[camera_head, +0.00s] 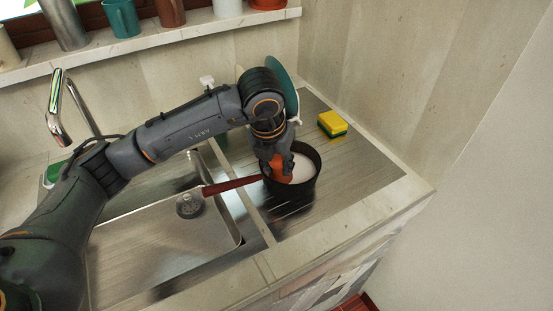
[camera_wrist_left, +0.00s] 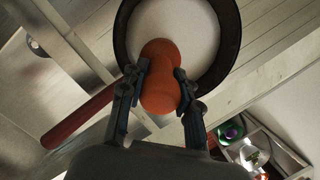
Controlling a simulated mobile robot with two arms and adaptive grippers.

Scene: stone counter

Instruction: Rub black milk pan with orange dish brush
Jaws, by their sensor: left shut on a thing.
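The black milk pan (camera_head: 309,185) stands on the ribbed drainboard, right of the sink, with a pale inside and a reddish-brown handle (camera_head: 231,185) pointing left. In the left wrist view the pan (camera_wrist_left: 229,62) shows as a dark ring around a whitish floor. My left gripper (camera_head: 279,165) is at the pan's near-left rim, shut on the orange dish brush (camera_head: 281,172). In the left wrist view the brush (camera_wrist_left: 160,78) sits between the two fingers and reaches over the pan's inside. Whether its lower end touches the pan is hidden. My right gripper is not in view.
A yellow and green sponge (camera_head: 332,124) lies behind the pan to the right. The sink basin (camera_head: 165,240) is at left, with a tap (camera_head: 58,115) behind it. Several cups, including a teal one (camera_head: 121,18), stand on the sill. A teal disc (camera_head: 286,88) is behind my wrist.

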